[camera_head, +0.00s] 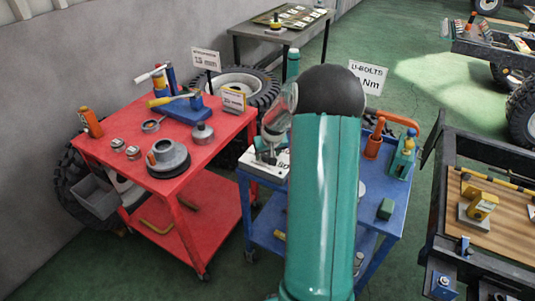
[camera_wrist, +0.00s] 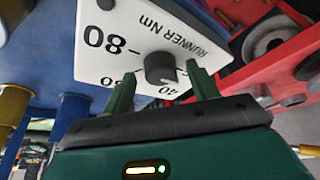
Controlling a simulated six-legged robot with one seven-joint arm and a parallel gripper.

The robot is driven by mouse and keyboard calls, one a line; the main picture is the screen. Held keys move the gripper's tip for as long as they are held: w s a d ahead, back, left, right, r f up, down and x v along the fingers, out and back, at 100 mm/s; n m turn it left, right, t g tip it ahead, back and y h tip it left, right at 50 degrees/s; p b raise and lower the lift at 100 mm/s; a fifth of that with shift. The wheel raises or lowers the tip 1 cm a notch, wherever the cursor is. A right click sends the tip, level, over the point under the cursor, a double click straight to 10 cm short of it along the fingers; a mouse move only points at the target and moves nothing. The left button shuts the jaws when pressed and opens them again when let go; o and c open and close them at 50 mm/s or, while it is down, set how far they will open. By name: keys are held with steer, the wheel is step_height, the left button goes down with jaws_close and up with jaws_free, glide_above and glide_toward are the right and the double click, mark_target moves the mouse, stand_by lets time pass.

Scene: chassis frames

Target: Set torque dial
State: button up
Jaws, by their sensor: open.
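The torque dial is a white plate (camera_wrist: 132,40) printed "RUNNER Nm", with 80 and 40 readable, and a dark round knob (camera_wrist: 161,68) near its edge. The wrist view shows it upside down. My gripper (camera_wrist: 163,76) is open, with one green finger on each side of the knob. I cannot tell whether the fingers touch it. In the head view, the white dial plate (camera_head: 253,166) lies at the left end of the blue cart. My gripper (camera_head: 268,150) is above it there, and my green arm hides part of the cart.

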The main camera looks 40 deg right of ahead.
steer(key=shift+w+f, duration=0.15)
steer(key=shift+f, duration=0.05)
steer(key=c, duration=1)
